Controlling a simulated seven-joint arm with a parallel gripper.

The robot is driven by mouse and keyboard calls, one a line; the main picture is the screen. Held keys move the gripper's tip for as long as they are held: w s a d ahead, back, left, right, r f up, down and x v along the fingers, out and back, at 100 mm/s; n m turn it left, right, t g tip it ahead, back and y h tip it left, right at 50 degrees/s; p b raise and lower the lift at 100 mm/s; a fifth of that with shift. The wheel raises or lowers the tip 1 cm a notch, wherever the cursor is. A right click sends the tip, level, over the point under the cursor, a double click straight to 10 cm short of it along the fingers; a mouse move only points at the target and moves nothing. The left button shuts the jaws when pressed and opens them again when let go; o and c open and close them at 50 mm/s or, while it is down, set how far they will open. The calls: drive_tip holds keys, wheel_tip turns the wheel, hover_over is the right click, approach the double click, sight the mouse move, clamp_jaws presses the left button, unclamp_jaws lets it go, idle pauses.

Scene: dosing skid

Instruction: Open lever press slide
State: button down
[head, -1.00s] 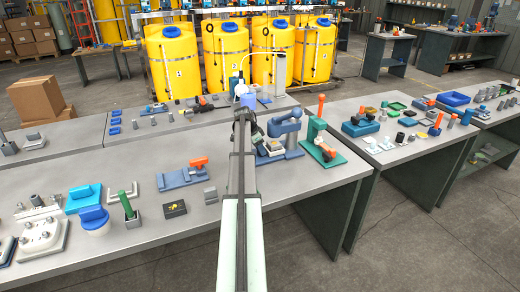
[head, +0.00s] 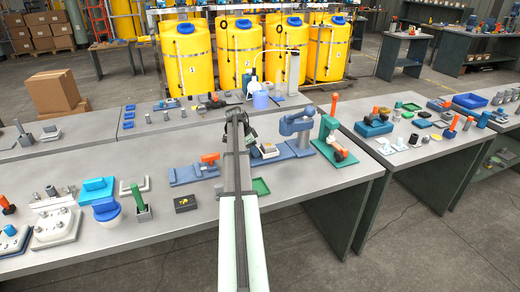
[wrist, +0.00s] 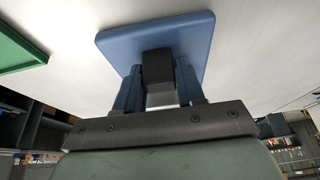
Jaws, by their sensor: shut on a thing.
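My gripper (wrist: 160,92) is shut on a black upright block (wrist: 158,66) in the wrist view, with one jaw on each side. The block stands over a blue plate with rounded corners (wrist: 190,33). I cannot tell whether this is the slide. In the head view my own arm hides the gripper and this plate. A blue press (head: 296,125) stands right of my arm. A green press with an orange lever (head: 333,130) stands beside it, near the bench's right end.
A blue fixture with an orange handle (head: 195,174) and a black box (head: 185,204) are to the left. The front right bench top is mostly clear.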

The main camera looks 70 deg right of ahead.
drive_tip(key=c, duration=0.8)
unclamp_jaws()
drive_tip(key=shift+o, duration=0.2)
drive_tip(key=v, duration=1.3)
drive_tip(key=shift+r, duration=0.4)
drive_tip(key=shift+w+a, duration=0.15)
drive_tip(key=shift+w, duration=0.05)
